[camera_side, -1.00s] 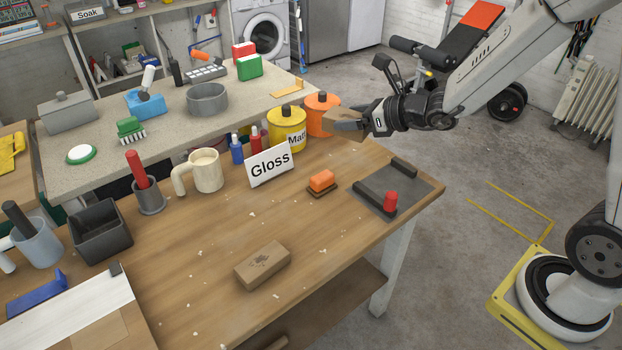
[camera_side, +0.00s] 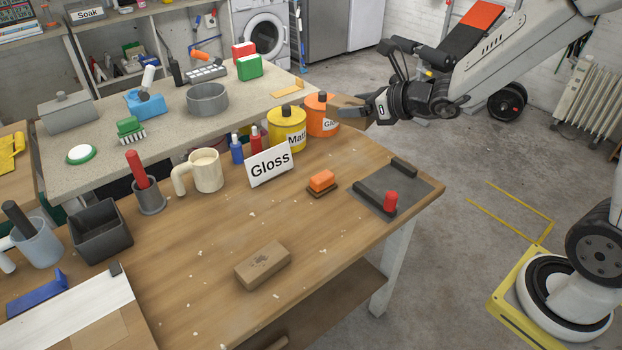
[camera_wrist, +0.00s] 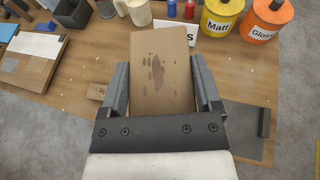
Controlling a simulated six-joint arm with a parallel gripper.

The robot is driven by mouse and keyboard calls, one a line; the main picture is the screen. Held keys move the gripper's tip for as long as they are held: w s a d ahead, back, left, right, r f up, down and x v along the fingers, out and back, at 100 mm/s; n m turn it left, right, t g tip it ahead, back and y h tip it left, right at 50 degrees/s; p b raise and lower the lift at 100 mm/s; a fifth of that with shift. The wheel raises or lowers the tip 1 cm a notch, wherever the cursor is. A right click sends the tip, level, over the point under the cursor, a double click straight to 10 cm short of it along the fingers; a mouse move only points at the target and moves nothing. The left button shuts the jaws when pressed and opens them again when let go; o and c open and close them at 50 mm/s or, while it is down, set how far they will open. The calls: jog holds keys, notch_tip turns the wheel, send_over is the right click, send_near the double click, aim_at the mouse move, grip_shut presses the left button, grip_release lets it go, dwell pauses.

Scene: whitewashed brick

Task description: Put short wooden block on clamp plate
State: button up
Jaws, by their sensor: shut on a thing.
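My gripper (camera_side: 366,110) is shut on a brown wooden block (camera_wrist: 160,72) with dark stains on its face. In the side view the block (camera_side: 343,104) is held in the air, in front of the orange can and above the table's far right part. The clamp plate (camera_side: 388,182) is a flat dark grey plate with two black bars and a red knob (camera_side: 390,202), at the table's right corner. My gripper is above and beyond it, apart from it. In the wrist view the plate (camera_wrist: 246,132) is partly hidden behind my gripper.
A second stained wooden block (camera_side: 262,266) lies on the table's front part. A Gloss sign (camera_side: 270,166), a yellow Matt can (camera_side: 287,130) and an orange can (camera_side: 316,122) stand behind. The middle of the table is mostly clear.

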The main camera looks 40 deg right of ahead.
aim_at(345, 118)
jog(key=shift+a, duration=0.1)
